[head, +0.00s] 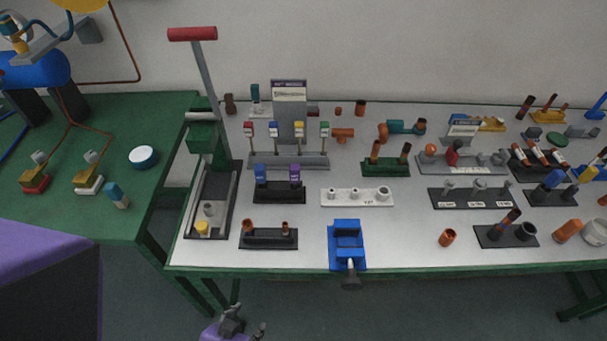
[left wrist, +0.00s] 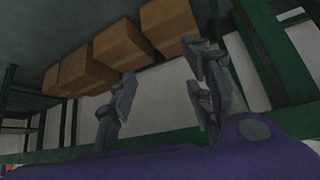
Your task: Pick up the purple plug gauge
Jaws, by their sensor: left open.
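The purple plug gauge (head: 295,174) stands upright in a dark holder (head: 280,194) on the grey workbench, in the head view. A blue plug gauge (head: 261,175) stands in the same holder, just to its left. My left gripper (head: 246,330) is at the bottom edge of the head view, in front of the bench and well apart from the holder. Its fingers (left wrist: 160,95) are spread and empty in the left wrist view. My right gripper is not in view.
A blue vise (head: 346,243) sits at the bench's front edge. A white block with pegs (head: 357,197) stands right of the holder, a red-handled press (head: 208,150) to its left. Several gauge stands crowd the bench. Cardboard boxes (left wrist: 115,45) show in the wrist view.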

